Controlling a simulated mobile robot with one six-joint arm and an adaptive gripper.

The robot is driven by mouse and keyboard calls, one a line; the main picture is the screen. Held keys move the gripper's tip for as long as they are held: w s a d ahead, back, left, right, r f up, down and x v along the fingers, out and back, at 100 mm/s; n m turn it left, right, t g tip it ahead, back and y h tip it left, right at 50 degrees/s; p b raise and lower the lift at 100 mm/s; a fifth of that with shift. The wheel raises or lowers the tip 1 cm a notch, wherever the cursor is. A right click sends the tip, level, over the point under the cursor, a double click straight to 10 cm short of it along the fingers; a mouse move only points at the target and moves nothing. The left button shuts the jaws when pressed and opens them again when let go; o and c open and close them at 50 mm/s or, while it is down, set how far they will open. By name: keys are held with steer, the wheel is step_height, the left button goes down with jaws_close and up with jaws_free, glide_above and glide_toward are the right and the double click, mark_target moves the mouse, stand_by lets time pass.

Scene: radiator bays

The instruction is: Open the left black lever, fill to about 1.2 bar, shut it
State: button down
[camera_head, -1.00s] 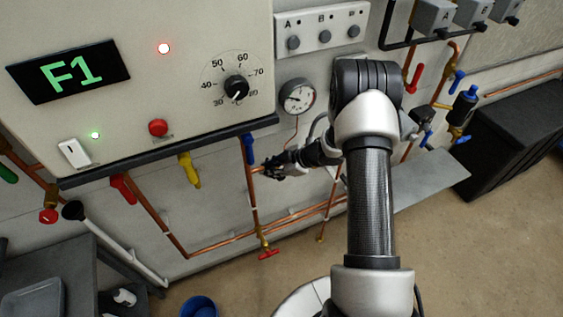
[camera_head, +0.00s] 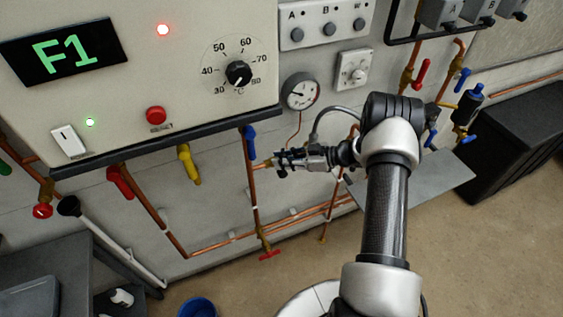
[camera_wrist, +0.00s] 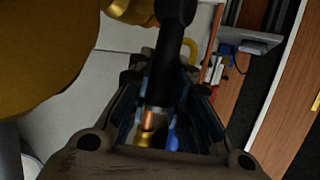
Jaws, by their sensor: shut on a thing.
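In the head view my gripper (camera_head: 283,162) is at the wall pipework, just right of a vertical copper pipe and below the round pressure gauge (camera_head: 301,91). In the wrist view a black lever (camera_wrist: 174,50) runs down from the top edge in between the two fingers of my gripper (camera_wrist: 165,105), which are shut on it. In the head view the lever is not distinct behind the gripper. The gauge face is white with a dark needle, too small to read a value.
Above the gripper, a boiler panel (camera_head: 190,40) juts out with a dark lower edge. A blue-handled valve (camera_head: 249,142) hangs close to the gripper's left. A grey shelf (camera_head: 415,182) lies to the right. A blue bucket (camera_head: 198,307) stands on the floor.

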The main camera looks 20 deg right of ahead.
stand_by(0.3)
steer(key=c, duration=1.5)
jaws_free()
steer(key=shift+o, duration=0.2)
steer(key=shift+d, duration=0.1)
steer(key=v, duration=1.2)
